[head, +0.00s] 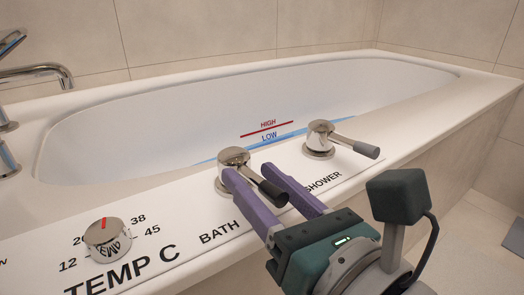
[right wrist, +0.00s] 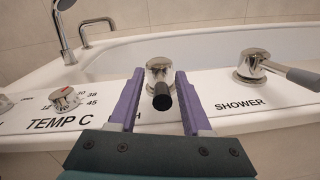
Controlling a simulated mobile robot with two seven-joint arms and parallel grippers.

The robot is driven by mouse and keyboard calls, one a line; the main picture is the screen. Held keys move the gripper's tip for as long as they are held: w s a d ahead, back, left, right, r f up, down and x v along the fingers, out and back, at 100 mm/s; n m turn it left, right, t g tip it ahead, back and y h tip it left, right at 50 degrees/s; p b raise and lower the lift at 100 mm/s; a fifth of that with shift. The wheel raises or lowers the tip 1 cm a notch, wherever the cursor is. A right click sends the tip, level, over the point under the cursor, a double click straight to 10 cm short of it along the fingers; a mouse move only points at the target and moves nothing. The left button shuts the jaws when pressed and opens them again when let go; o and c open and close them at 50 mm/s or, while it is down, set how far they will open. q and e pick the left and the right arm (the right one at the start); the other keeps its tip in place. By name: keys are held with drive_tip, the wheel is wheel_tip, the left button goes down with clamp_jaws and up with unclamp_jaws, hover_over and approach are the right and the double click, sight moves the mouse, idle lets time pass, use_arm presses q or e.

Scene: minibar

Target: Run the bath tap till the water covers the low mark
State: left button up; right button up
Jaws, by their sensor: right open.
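The bath lever (head: 234,158) is a chrome knob with a black-tipped handle, above the word BATH on the tub's near rim. My right gripper (head: 248,171) is open, its purple fingers on either side of this lever. In the right wrist view the black handle tip (right wrist: 161,97) points toward me between the fingers, with gaps visible. The chrome bath tap spout (head: 48,70) is at the far left. The red HIGH mark (head: 267,128) and blue LOW mark (head: 269,137) are inside the tub. My left gripper is not seen.
The shower lever (head: 320,138) stands close to the right of the bath lever, its grey handle pointing right. The temperature dial (head: 106,236) is to the left. The white tub rim (head: 440,110) continues to the right, with tiled floor (head: 480,235) beside it.

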drive_tip(key=v, duration=1)
idle(0.3)
